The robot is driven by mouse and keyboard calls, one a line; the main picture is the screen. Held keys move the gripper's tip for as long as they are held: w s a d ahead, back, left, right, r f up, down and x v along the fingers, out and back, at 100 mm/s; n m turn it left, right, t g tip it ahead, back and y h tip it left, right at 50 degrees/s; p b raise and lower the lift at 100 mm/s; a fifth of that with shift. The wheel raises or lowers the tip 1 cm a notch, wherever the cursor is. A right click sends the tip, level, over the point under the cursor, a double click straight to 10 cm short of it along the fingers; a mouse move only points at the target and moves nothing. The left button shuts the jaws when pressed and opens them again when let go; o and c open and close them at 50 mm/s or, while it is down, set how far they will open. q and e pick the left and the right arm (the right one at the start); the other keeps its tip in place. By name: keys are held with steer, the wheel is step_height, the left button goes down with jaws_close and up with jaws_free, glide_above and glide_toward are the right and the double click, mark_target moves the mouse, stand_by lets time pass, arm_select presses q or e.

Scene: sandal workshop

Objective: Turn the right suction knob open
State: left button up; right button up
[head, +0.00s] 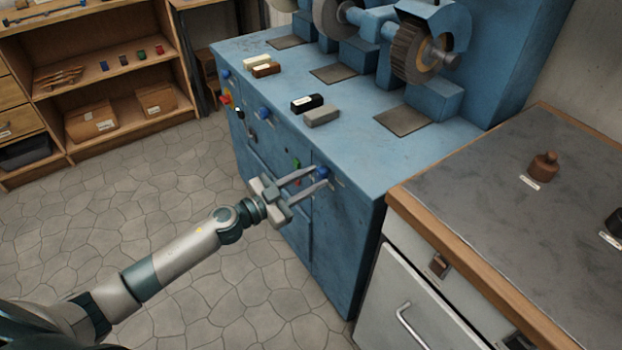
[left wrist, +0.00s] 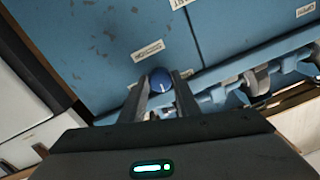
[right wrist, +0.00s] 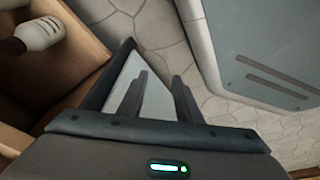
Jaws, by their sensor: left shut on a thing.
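The right suction knob (head: 322,171) is a round blue knob on the front of the blue grinding machine, near its right corner. In the left wrist view the knob (left wrist: 161,80) sits between the two fingertips and shows a short white mark on its face. My left gripper (head: 324,178) reaches it from the front left and is shut on it; the fingers partly cover it. In the left wrist view my left gripper (left wrist: 160,84) has one finger on each side of the knob. My right gripper (right wrist: 160,76) shows only in the right wrist view, open and empty.
The blue machine (head: 350,125) carries grinding wheels and several small blocks on top. Another blue knob (head: 264,112) is further left on its front. A grey-topped workbench (head: 480,190) stands close on the right. A wooden shelf (head: 100,70) is at the back left. The tiled floor between is clear.

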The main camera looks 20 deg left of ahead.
arm_select(q)
steer(key=m, duration=0.9)
steer(key=shift+a+m, duration=0.1)
steer(key=shift+m, duration=0.2)
steer(key=shift+m+b, duration=0.3)
steer(key=shift+m, duration=1.1)
steer(key=shift+m+h+b, duration=0.3)
steer(key=shift+m+h, duration=0.1)
steer(key=shift+m, duration=1.9)
arm_select(e)
steer(key=shift+w+a+r, duration=0.15)
steer(key=shift+r, duration=1.05)
